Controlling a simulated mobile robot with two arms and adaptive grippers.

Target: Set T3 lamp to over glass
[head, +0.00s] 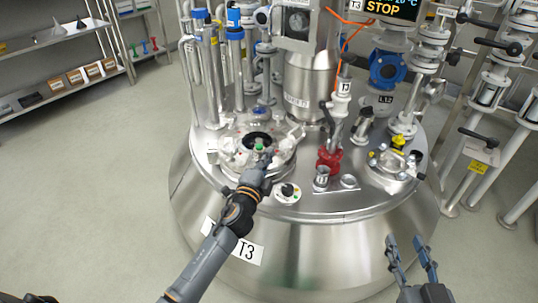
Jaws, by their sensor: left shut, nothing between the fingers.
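The T3 vessel (318,262) is a large domed steel reactor, with its T3 label on the front. A round port with a dark centre (257,141) and a clamped rim sits on the left of its top; a small green spot shows there. A white round plate with a black knob (287,191) is at the front of the top. I cannot tell which part is the lamp. My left gripper (268,164) is shut and empty, just in front of the port and above the knob plate; its tips are hard to make out. My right gripper (411,248) is open and empty at the vessel's front right.
A red valve (329,160), upright pipes and a smaller fitting with a yellow cap (398,142) crowd the vessel top. A steel pipe frame stands at right. Shelves (70,80) with boxes line the left wall. The floor at left is clear.

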